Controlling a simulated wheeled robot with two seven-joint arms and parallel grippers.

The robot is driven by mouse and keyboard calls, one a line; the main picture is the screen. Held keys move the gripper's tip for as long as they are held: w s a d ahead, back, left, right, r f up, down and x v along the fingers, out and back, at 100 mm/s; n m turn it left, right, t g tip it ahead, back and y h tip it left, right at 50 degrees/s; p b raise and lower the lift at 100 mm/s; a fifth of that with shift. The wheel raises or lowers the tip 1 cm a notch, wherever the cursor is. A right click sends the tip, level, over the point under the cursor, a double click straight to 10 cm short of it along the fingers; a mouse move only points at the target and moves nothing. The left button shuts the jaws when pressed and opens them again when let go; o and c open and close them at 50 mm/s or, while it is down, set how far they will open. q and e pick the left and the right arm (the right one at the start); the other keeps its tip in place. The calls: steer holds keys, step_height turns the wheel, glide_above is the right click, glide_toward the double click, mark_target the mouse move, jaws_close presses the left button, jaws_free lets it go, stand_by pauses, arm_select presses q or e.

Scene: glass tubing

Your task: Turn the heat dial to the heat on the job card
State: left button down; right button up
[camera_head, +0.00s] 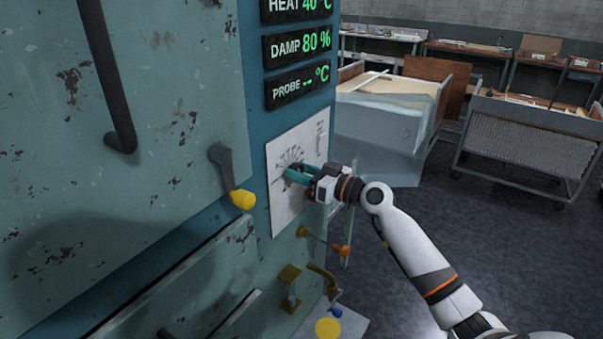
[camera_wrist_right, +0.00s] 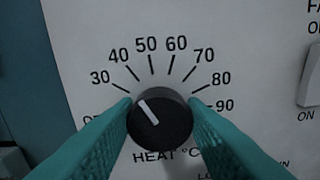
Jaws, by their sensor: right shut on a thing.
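The heat dial (camera_wrist_right: 160,122) is a black knob with a white pointer line, on a white panel (camera_head: 303,148) on the teal cabinet. In the right wrist view its pointer leans up and left, between the 30 and 40 marks. My right gripper (camera_head: 294,174) is shut on the dial, with its teal fingers (camera_wrist_right: 162,115) on either side of it. A green readout (camera_head: 297,8) above shows HEAT 40 °C. I cannot make out a job card in these frames. My left gripper is not in view.
Below it, readouts show DAMP 80 % (camera_head: 297,45) and PROBE (camera_head: 297,86) with dashes. A lever with a yellow knob (camera_head: 242,199) sits left of the panel. A switch (camera_wrist_right: 311,80) is right of the dial. Valves (camera_head: 290,285) are below. Carts (camera_head: 525,135) stand at back right.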

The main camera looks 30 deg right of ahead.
steer(key=m+b, duration=0.1)
steer(key=m, duration=0.2)
steer(key=shift+m, duration=0.4)
steer(key=shift+d+m, duration=0.1)
steer(key=shift+m, duration=2.6)
steer(key=o, duration=1)
